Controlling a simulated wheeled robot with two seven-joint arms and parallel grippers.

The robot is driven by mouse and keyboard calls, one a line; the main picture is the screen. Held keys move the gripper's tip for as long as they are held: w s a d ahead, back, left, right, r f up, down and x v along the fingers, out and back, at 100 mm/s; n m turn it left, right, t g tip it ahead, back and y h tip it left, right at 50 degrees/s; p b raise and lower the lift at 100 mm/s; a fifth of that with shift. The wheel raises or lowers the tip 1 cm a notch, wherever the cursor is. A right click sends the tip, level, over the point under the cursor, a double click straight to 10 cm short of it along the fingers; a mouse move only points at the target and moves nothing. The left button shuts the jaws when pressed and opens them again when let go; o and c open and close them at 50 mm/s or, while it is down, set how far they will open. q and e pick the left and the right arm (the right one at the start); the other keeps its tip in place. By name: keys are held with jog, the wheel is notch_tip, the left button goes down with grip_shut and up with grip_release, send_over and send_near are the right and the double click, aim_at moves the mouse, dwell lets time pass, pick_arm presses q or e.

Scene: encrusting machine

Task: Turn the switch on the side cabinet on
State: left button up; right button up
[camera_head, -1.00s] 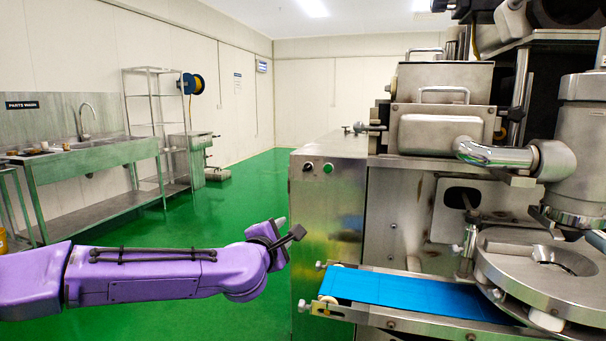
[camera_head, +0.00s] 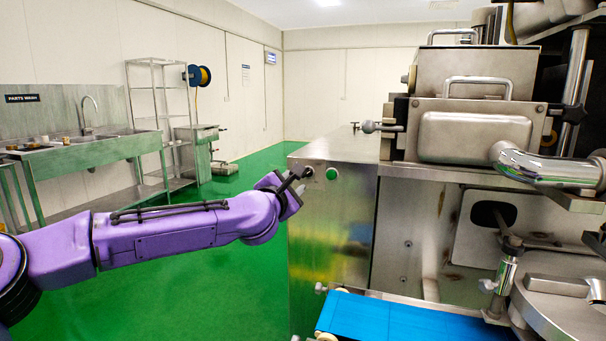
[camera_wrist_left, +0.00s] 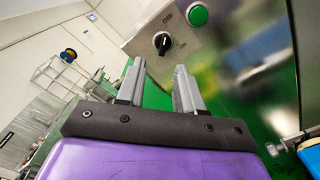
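The side cabinet (camera_head: 330,240) is a metal box at the left of the machine. Its black rotary switch (camera_head: 308,172) is on the upper front, left of a green button (camera_head: 331,174). In the left wrist view the switch (camera_wrist_left: 162,42) has a white mark on its knob and shows just beyond the fingertips, beside the green button (camera_wrist_left: 198,16). My left gripper (camera_head: 300,180) is at the switch in the head view. In the left wrist view my left gripper (camera_wrist_left: 159,65) has its fingers apart, nothing between them; contact cannot be told. My right gripper is not in view.
A blue conveyor belt (camera_head: 400,318) juts out low at the right of the cabinet. A knobbed fitting (camera_head: 380,127) sticks out above it. A wash sink (camera_head: 85,150) and shelf rack (camera_head: 160,110) stand at the back left. Green floor (camera_head: 200,290) is clear.

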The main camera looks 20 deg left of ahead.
aim_at(306, 175)
pick_arm(q)
jog(key=w, duration=0.4)
jog(key=w+p, duration=0.1)
jog(key=w, duration=0.2)
jog(key=shift+w+d+f, duration=0.1)
jog(key=shift+d, duration=0.2)
